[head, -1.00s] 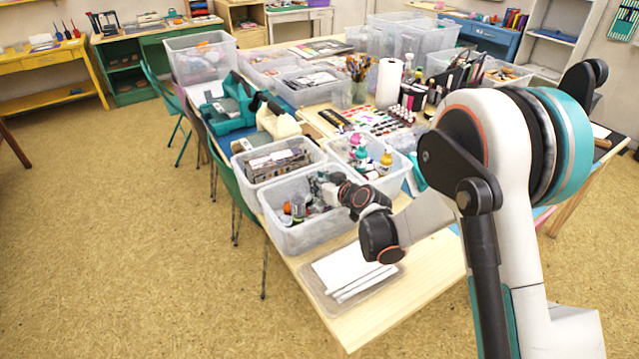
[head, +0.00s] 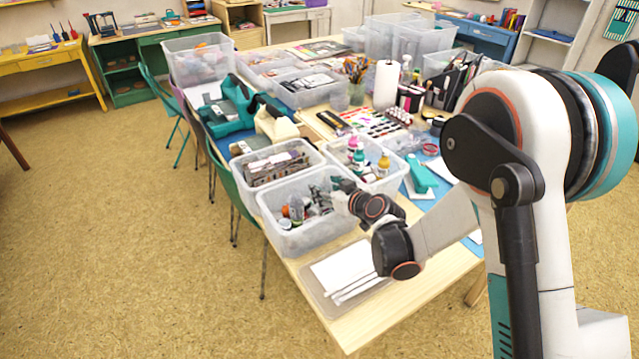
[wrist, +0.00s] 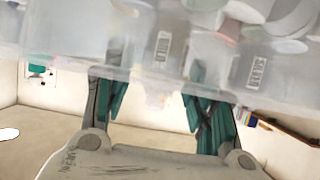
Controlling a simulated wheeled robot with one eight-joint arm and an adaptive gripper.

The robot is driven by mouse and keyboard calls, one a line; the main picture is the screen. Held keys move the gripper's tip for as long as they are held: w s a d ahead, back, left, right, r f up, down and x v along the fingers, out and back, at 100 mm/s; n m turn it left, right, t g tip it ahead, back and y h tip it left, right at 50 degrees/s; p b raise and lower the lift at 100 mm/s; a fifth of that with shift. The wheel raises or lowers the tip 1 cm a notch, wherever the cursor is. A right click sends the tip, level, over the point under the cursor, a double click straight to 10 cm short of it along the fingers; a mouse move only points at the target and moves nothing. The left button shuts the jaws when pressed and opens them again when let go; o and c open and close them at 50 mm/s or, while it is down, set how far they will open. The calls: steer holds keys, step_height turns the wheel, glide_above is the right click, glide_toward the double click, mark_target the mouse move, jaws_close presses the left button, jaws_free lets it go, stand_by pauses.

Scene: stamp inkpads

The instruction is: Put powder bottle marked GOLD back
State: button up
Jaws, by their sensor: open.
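No bottle with a readable GOLD marking shows. In the head view my gripper (head: 337,197) is small and partly hidden by my wrist, at the right side of the nearest clear bin (head: 283,243). This bin holds several jars and grey items. The wrist view shows my gripper (wrist: 155,88) with its two teal-and-black fingers spread apart and nothing clear between them. Across the top of that view are cloudy clear plastic and several pale round-ended containers. One labelled container (wrist: 258,72) carries sideways lettering, too blurred to read surely.
Another clear bin (head: 400,183) behind holds pink, teal and yellow bottles. A bin of grey blocks (head: 258,190) stands to the left. A tray of white sheets (head: 345,272) lies in front. A teal stapler-like tool (head: 421,174) sits right of the bottles. The front table corner is bare.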

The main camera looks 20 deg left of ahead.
mark_target(329, 190)
steer(key=p+v, duration=0.1)
steer(key=v, duration=0.5)
steer(key=shift+s+d+r, duration=0.1)
steer(key=shift+s+d, duration=0.05)
steer(key=shift+d, duration=0.05)
